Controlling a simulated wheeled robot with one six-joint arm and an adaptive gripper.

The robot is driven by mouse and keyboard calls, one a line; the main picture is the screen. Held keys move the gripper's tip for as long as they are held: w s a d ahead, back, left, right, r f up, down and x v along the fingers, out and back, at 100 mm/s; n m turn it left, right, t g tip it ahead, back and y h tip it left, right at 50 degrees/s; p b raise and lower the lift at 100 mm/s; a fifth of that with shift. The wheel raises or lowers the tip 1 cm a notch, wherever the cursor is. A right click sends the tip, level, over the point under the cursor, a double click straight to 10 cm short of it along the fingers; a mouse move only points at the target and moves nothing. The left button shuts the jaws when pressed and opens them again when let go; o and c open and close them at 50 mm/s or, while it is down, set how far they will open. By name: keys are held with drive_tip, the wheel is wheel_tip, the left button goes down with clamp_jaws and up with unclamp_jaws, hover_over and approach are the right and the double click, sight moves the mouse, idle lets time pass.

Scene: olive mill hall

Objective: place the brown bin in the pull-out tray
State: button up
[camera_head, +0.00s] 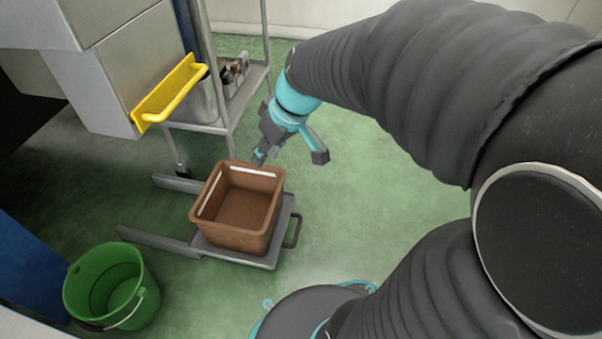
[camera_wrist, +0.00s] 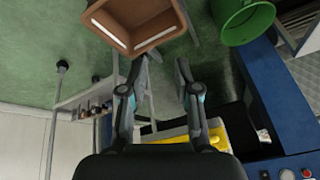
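The brown bin (camera_head: 239,241) is an open, empty box with pale strips inside two of its walls. It stands upright on the grey pull-out tray (camera_head: 272,258), whose dark handle sticks out at the right; the bin hides most of the tray surface. My gripper (camera_head: 290,156) is open and empty, just beyond the bin's far right corner and apart from it. In the wrist view the bin (camera_wrist: 150,43) is at the top, beyond my open fingers (camera_wrist: 160,68), with nothing between them.
A green bucket (camera_head: 84,290) stands on the floor at the lower left. A metal trolley (camera_head: 205,125) carrying small items stands behind the tray, near a yellow handle (camera_head: 165,95) on a grey cabinet. Green floor right of the tray is clear.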

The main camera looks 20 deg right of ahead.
drive_tip(key=s+d+r+m+t+h, duration=0.1)
drive_tip(key=s+r+m, duration=0.1)
drive_tip(key=s, duration=0.4)
drive_tip(key=s+d+r+m+t+h, duration=0.1)
drive_tip(key=s+r+m+h, duration=0.1)
drive_tip(key=s, duration=0.5)
drive_tip(key=shift+d+m+h, duration=0.2)
drive_tip(key=shift+m+h, duration=0.1)
drive_tip(key=shift+m, duration=0.4)
drive_tip(key=shift+s+r, duration=0.1)
